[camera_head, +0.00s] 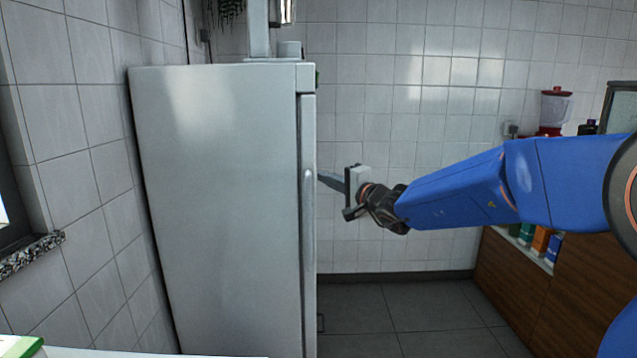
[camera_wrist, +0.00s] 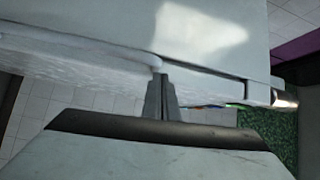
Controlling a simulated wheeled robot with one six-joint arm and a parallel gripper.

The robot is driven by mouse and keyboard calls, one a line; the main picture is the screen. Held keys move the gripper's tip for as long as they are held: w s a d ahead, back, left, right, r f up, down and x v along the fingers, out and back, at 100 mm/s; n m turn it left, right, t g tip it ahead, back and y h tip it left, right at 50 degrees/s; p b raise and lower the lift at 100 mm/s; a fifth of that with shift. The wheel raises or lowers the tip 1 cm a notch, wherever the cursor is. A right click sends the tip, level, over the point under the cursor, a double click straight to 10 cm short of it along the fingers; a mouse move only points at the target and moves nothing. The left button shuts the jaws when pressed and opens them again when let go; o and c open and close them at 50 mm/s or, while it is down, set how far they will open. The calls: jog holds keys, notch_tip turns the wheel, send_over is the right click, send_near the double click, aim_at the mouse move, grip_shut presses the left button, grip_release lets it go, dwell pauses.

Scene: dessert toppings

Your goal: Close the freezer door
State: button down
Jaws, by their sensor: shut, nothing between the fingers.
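The white freezer (camera_head: 215,210) stands at the left of the head view, seen from its side. Its door (camera_head: 309,125) is the narrow strip on the freezer's right-hand side, close along the body with a thin dark seam. I cannot tell whether it is fully shut. The long handle (camera_head: 308,225) runs down the door. My gripper (camera_head: 322,179) is to the right of the door, its fingers pointing at the door by the handle's upper end. In the wrist view my gripper (camera_wrist: 161,80) is shut and empty, fingertips at the white freezer surface (camera_wrist: 110,68); contact is unclear.
A tiled wall (camera_head: 420,90) is behind. The dark tiled floor (camera_head: 400,315) right of the freezer is clear. A wooden counter (camera_head: 515,280) with shelf items stands at the right, with a red blender (camera_head: 555,108) above. A stone sill (camera_head: 30,255) is at the left.

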jog(key=s+n+g+y, duration=0.2)
jog(key=s+n+g, duration=0.25)
jog(key=s, duration=1.55)
jog(key=s+d+f+n+g+h, duration=0.35)
jog(key=s+d+f, duration=0.4)
jog(key=s, duration=0.35)
jog(key=s+d+f+h, duration=0.3)
jog(key=s+d+f, duration=0.2)
jog(key=d, duration=0.3)
jog(key=s+d+f+h, duration=0.4)
jog(key=s+d+f, duration=0.1)
jog(key=d, duration=0.3)
jog(key=s+d+f+h, duration=0.4)
jog(key=s+d+f, duration=0.1)
jog(key=d, duration=0.3)
jog(key=shift+s+d+g, duration=0.4)
